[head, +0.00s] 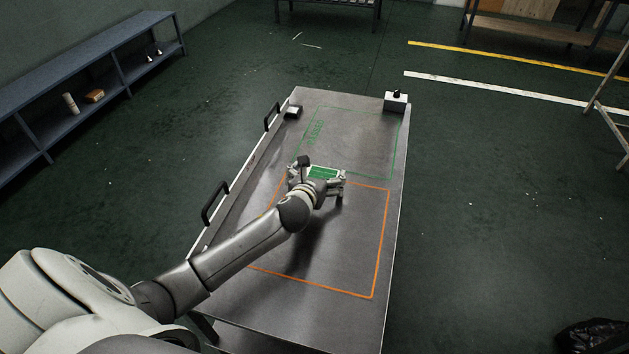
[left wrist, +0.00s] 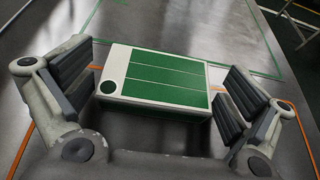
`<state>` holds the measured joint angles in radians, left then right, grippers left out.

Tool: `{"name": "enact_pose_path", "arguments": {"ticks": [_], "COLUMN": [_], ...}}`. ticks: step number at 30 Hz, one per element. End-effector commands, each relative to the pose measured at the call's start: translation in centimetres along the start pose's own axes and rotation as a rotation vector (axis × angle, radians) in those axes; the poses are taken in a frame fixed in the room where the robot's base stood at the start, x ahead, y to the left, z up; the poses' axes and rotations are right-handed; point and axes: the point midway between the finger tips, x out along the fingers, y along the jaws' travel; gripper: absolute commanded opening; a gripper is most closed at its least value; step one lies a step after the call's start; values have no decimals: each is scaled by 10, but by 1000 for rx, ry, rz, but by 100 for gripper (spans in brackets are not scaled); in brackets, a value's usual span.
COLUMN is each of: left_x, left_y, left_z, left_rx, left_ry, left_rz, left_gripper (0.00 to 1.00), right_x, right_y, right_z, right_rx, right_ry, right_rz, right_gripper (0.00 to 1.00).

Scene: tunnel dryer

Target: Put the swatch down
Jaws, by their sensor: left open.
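The swatch (head: 323,173) is a pale block with green panels on its top face. In the left wrist view the swatch (left wrist: 165,78) shows a dark green round spot at its left end. My left gripper (head: 318,177) is open, with one finger on each side of the swatch; in the left wrist view a gap shows at the right finger, while the left finger is very close to the swatch's left end. I cannot tell whether the swatch's underside touches the metal table (head: 340,275). My right gripper is not in view.
A green outline (head: 398,142) marks the table's far part, an orange outline (head: 381,245) its near part. Black handles (head: 215,201) line the left edge.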

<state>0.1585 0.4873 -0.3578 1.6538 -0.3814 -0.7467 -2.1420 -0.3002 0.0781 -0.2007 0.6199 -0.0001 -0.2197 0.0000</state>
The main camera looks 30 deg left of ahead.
Motion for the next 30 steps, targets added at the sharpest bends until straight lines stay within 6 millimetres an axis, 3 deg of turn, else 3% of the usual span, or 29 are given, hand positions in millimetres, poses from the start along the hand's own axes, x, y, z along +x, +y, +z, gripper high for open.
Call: {"name": "enact_pose_path", "arguments": {"ticks": [18, 24, 30], "left_x": [-94, -113, -118], "left_y": [0, 0, 0], "left_z": [-1, 0, 0], "left_rx": [2, 0, 0], "left_ry": [1, 1, 1], "left_rz": [-1, -1, 1], "left_gripper": [100, 100, 100], "right_x": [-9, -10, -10], "right_y": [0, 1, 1], "right_z": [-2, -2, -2], "right_rx": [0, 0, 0], "right_ry": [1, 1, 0], "right_rz": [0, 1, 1], "right_gripper": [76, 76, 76]}}
